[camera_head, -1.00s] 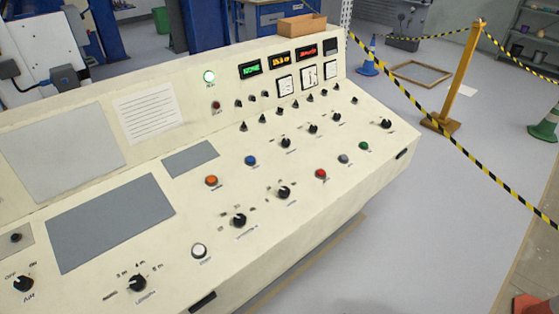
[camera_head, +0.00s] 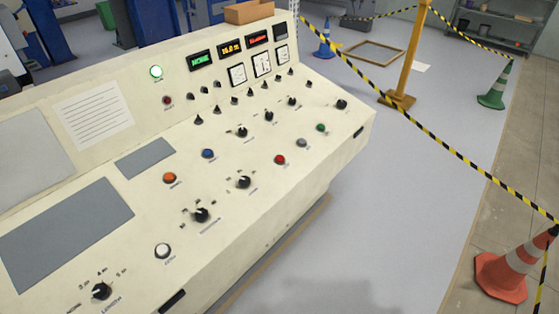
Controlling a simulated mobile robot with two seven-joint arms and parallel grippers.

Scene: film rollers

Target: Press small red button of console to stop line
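The cream console (camera_head: 225,255) fills the left and middle of the head view, its sloped panel facing me. The small red button (camera_head: 280,160) sits on the right part of the panel, left of a grey button (camera_head: 302,143) and a green button (camera_head: 321,128). A blue button (camera_head: 208,154), an orange button (camera_head: 169,178) and a white button (camera_head: 162,251) lie further left. Neither of my grippers is in view.
Black knobs, such as one (camera_head: 243,182) near the red button, stand up from the panel. Black-and-yellow tape (camera_head: 440,138) runs from a yellow post (camera_head: 412,55) across the right side. An orange cone (camera_head: 505,270) stands at lower right.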

